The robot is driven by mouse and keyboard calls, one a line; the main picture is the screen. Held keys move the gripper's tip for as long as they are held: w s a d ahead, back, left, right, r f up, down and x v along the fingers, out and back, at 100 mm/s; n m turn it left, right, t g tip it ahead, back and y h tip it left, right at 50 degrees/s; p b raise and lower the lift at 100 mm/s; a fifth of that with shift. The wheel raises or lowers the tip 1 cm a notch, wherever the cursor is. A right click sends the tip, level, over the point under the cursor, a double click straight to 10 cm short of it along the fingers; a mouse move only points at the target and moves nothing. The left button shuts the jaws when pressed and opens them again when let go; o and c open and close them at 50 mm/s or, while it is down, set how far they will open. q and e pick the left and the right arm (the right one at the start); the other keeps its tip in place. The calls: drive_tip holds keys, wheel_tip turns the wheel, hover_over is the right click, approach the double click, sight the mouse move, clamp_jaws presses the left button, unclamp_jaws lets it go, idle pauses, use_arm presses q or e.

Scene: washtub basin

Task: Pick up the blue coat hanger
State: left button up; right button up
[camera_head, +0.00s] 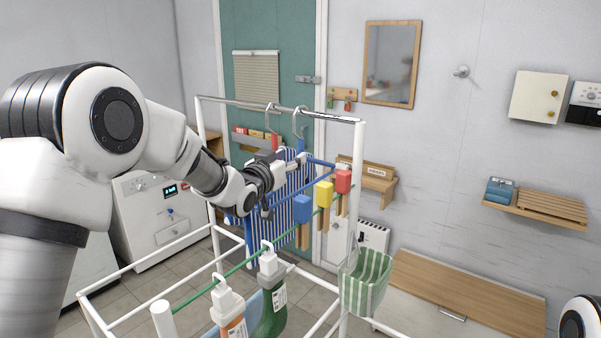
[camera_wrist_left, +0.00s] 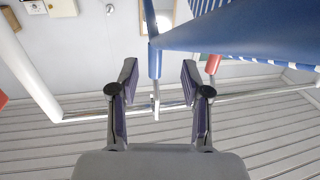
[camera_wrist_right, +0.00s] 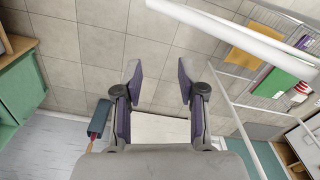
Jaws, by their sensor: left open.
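The blue coat hanger (camera_head: 320,162) hangs by its metal hook from the top rail of the white rack, with blue-and-white striped cloth on it. In the left wrist view its blue bar (camera_wrist_left: 240,38) and upright neck (camera_wrist_left: 154,60) show large. My left gripper (camera_head: 300,158) is beside the hanger's neck in the head view. In the left wrist view it (camera_wrist_left: 157,80) is open, with the neck and hook in line with the gap between its fingers; contact cannot be told. My right gripper (camera_wrist_right: 157,85) is open and empty, away from the hanger.
A second hanger with a red neck (camera_head: 275,142) hangs just left of the blue one.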

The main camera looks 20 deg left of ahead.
sight(301, 151)
use_arm(q)
drive_tip(key=w+p, duration=0.2)
drive_tip(key=w+d+p, duration=0.1)
drive_tip(key=w, duration=0.2)
drive_tip(key=shift+d+p, duration=0.2)
drive_tip(key=shift+p, duration=0.2)
drive_tip(key=shift+w+f, duration=0.2)
clamp_jaws()
